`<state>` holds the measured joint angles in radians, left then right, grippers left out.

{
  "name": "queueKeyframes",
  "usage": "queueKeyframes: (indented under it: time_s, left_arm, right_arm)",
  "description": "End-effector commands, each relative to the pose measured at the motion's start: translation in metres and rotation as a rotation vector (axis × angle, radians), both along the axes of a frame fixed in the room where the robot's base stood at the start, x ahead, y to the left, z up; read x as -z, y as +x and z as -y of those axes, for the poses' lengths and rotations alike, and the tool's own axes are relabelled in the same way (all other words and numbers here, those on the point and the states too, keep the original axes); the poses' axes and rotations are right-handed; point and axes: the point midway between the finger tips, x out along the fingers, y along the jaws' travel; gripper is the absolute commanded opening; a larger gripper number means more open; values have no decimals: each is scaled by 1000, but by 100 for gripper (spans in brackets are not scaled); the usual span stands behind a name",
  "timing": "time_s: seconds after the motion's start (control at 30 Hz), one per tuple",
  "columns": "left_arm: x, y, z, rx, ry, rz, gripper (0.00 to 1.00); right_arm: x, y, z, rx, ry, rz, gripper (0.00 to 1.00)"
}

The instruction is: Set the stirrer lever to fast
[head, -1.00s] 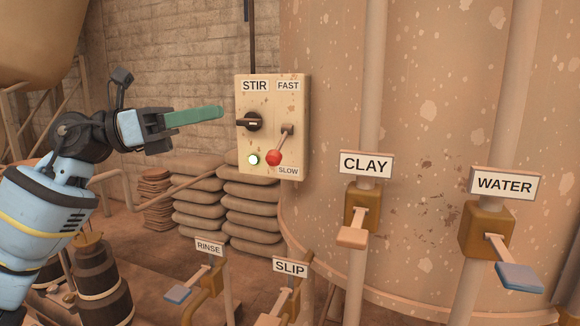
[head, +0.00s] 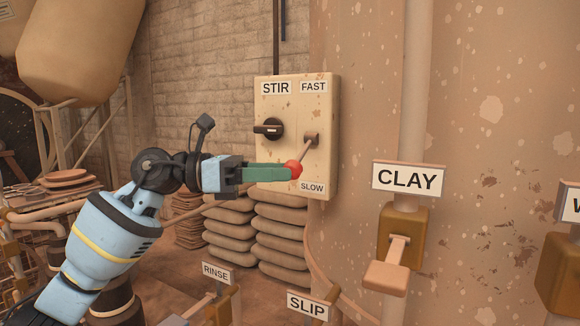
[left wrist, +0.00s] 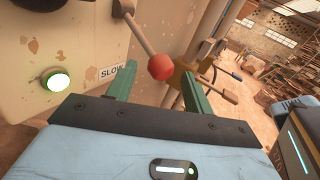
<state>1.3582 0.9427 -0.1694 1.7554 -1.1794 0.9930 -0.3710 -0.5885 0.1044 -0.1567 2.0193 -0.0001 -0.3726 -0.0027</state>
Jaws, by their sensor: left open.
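The stirrer lever has a red ball knob (head: 293,168) on a thin stem. It hangs from a pivot on the cream STIR box (head: 291,110), with the knob down towards the SLOW label (head: 312,187) and away from the FAST label (head: 313,87) above. My left gripper (head: 289,174) reaches in from the left with its green fingers at the knob. In the left wrist view the fingers are open, and the knob (left wrist: 161,67) shows between their tips, apart from both. The head view hides the gap. My right gripper is not in view.
A black rotary switch (head: 268,129) sits on the box, left of the lever. A lit button (left wrist: 56,82) shows in the left wrist view. The CLAY valve (head: 401,238) and its pipe stand to the right. Stacked sacks (head: 270,235) lie below the box.

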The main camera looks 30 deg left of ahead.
Motion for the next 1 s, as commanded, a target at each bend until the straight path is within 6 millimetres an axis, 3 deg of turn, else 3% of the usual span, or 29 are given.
queueKeyframes:
  time_s: [0.2, 0.57, 1.0]
  left_arm:
    - [-2, 13, 20, 1, -2, 1, 52]
    - [1, 17, 25, -1, 0, 0, 52]
    - [0, 17, 25, -1, 0, 0, 0]
  right_arm:
    - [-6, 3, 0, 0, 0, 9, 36]
    - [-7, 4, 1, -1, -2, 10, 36]
    - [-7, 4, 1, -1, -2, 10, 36]
